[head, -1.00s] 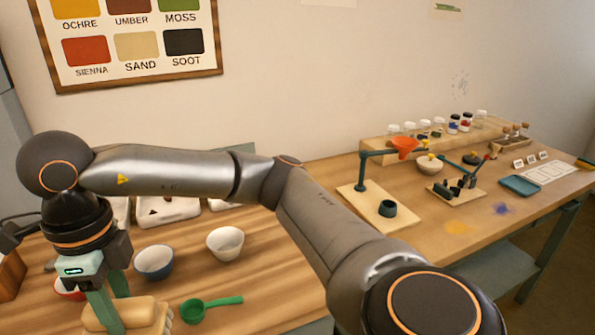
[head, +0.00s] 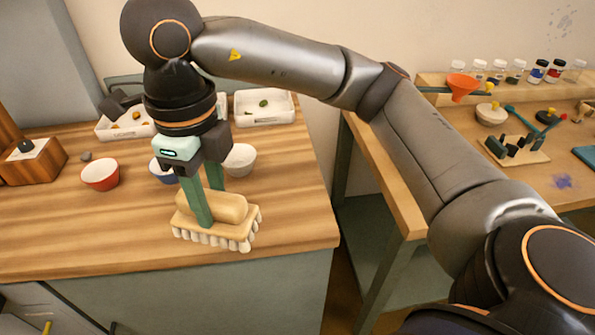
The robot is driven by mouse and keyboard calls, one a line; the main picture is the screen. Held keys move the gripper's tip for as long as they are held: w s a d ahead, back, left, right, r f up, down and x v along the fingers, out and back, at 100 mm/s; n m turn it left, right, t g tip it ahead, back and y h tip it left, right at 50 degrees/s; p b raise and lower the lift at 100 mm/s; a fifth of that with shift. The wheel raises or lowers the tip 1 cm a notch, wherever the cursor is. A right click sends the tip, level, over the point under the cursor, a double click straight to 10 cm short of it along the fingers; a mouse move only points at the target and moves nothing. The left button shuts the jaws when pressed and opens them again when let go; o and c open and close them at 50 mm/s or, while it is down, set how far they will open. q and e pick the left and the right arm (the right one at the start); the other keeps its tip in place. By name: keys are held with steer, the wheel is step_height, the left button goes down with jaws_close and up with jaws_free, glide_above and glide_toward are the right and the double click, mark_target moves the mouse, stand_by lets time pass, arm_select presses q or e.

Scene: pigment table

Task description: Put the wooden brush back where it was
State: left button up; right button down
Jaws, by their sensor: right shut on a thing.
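The wooden brush (head: 238,212) has a pale wooden block and handle with whitish bristle tufts underneath. My right gripper (head: 203,207) comes down from above and is shut on the brush's handle. The brush is level, bristles down, over the front right part of the wooden worktop (head: 90,225). I cannot tell whether the bristles touch the wood. My left gripper is not in view.
Behind the brush stand a red bowl (head: 100,175), a blue bowl (head: 163,172) partly hidden by my gripper, and a white bowl (head: 240,160). White trays (head: 265,120) stand farther back. A wooden block (head: 35,165) is at left. The worktop's front left is clear.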

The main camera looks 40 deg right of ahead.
steer(key=shift+s+d, duration=0.15)
steer(key=shift+d, duration=0.3)
steer(key=w+d+f, duration=0.1)
steer(key=d+f, duration=0.2)
steer(key=d, duration=0.1)
steer(key=w+d+f, duration=0.2)
steer(key=d+f, duration=0.1)
steer(key=d, duration=0.1)
steer(key=w+d+f+b, duration=0.1)
steer(key=w+d+f, duration=0.1)
steer(key=d+f, duration=0.1)
steer(key=shift+w+d+f, duration=0.1)
steer(key=shift+d+f, duration=0.25)
steer(key=shift+d, duration=0.3)
step_height(320, 180, down, 3)
steer(key=shift+d+f, duration=0.1)
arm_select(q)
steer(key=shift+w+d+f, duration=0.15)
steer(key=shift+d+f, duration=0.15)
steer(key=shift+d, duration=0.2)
